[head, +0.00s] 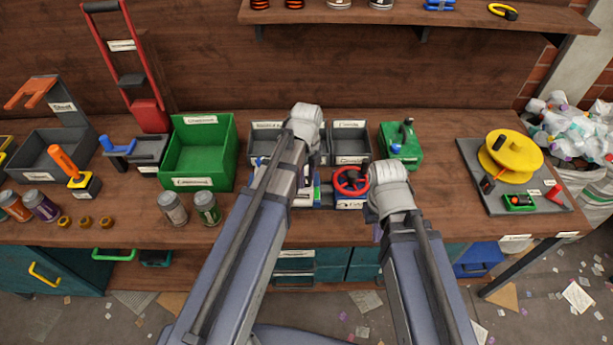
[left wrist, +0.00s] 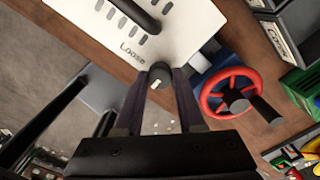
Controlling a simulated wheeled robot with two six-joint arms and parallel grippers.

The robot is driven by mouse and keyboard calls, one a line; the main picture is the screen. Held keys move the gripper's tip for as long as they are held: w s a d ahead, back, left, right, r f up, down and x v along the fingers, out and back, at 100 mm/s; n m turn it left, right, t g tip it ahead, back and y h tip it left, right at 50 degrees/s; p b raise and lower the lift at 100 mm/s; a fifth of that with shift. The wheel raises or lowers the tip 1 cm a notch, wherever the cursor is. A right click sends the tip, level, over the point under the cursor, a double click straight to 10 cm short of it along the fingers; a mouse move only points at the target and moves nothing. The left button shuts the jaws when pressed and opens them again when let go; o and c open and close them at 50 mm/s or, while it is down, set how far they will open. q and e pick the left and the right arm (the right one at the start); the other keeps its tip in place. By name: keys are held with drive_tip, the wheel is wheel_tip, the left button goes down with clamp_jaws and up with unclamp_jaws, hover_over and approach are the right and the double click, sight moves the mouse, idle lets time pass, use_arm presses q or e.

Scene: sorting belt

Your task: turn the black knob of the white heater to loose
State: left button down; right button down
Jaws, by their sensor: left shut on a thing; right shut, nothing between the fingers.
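The white heater (left wrist: 105,35) fills the upper left of the left wrist view, with dark slots, a black handle (left wrist: 140,14) and the printed word "Loose". Its black knob (left wrist: 160,77), round with a pale mark, sits at the heater's edge close to that word. My left gripper (left wrist: 160,84) is shut on the knob, one finger on each side. In the head view my left arm covers most of the heater; only a white part (head: 304,201) shows. My right gripper (head: 377,233) is mostly hidden behind its own arm; a small purple piece shows, shut and empty.
A red valve wheel (left wrist: 231,92) on a blue base stands right of the heater. Grey bins (head: 350,139) stand behind, with a green case (head: 401,146) to the right and a green crate (head: 198,152) to the left. Two jars stand in front of the crate.

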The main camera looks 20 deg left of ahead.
use_arm(q)
drive_tip(key=shift+n, duration=0.3)
drive_tip(key=n, duration=0.7)
drive_tip(key=shift+n, duration=0.3)
drive_tip(key=n, duration=0.3)
drive_tip(key=shift+n, duration=0.3)
drive_tip(key=n, duration=0.3)
drive_tip(key=shift+n, duration=0.3)
drive_tip(key=n, duration=0.3)
drive_tip(key=shift+n, duration=0.3)
drive_tip(key=n, duration=0.3)
drive_tip(key=shift+n, duration=0.4)
drive_tip(key=n, duration=0.6)
drive_tip(key=shift+n, duration=0.4)
